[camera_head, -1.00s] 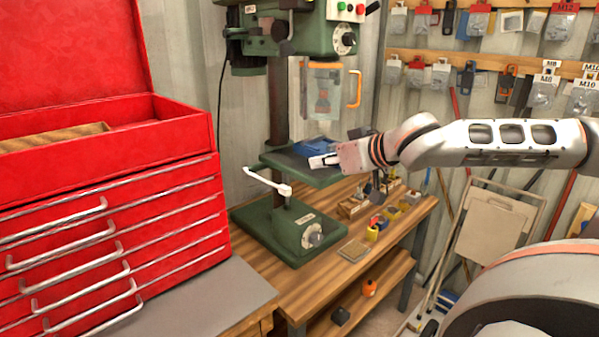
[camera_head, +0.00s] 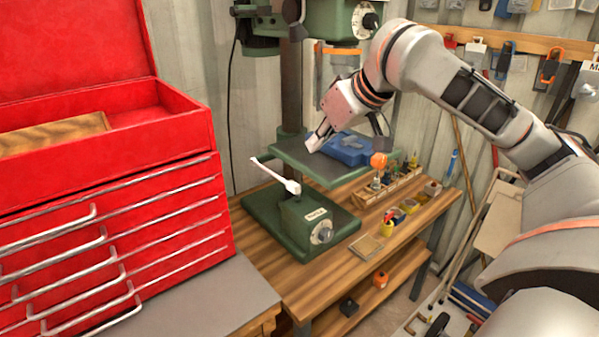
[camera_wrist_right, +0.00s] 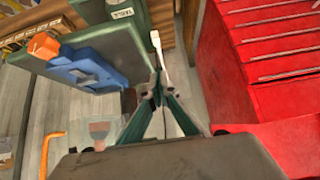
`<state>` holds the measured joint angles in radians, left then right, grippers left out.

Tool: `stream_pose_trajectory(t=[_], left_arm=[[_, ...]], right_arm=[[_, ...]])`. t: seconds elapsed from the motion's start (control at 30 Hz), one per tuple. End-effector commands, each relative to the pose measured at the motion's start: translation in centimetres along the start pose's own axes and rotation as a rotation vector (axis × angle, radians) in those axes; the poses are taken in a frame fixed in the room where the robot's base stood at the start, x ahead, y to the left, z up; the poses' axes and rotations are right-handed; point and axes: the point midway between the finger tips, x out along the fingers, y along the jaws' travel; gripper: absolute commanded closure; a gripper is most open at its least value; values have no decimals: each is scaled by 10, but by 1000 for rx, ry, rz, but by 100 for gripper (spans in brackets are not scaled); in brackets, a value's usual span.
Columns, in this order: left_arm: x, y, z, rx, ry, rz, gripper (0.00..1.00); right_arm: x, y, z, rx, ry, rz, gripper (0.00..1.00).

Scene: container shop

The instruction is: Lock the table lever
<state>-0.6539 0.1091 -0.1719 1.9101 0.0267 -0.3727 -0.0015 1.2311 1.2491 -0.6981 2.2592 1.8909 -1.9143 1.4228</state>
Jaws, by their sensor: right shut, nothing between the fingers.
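The table lever (camera_head: 277,176) is a white handle on the green drill press, below the left edge of its work table (camera_head: 288,154). It slants from upper left down to a thicker end at the column side. It also shows in the right wrist view (camera_wrist_right: 156,45), beyond the fingertips. My right gripper (camera_head: 313,146) points down and left over the work table, above the lever and apart from it. Its fingers (camera_wrist_right: 160,88) are shut and empty. Whether the lever is locked cannot be told. My left gripper is not in view.
A blue vise (camera_head: 347,149) sits on the work table beside my right gripper. The red tool chest (camera_head: 190,150) stands close at left. The press base (camera_head: 262,217) stands on a wooden bench (camera_head: 290,275) with small tools at right. Free space lies between chest and press.

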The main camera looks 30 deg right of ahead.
Motion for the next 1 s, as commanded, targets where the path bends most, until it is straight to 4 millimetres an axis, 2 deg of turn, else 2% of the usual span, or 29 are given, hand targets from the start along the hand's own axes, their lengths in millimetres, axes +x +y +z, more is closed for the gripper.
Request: stream_pose_trajectory(t=[0.3,0.47,0.93,1.0], left_arm=[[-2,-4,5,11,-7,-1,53],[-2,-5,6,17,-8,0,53],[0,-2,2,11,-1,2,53],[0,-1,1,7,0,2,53]], right_arm=[[2,0,0,1,-1,0,100],[14,0,1,1,-4,-1,100],[103,-1,2,3,-5,-2,100],[110,1,10,1,-5,1,100]])
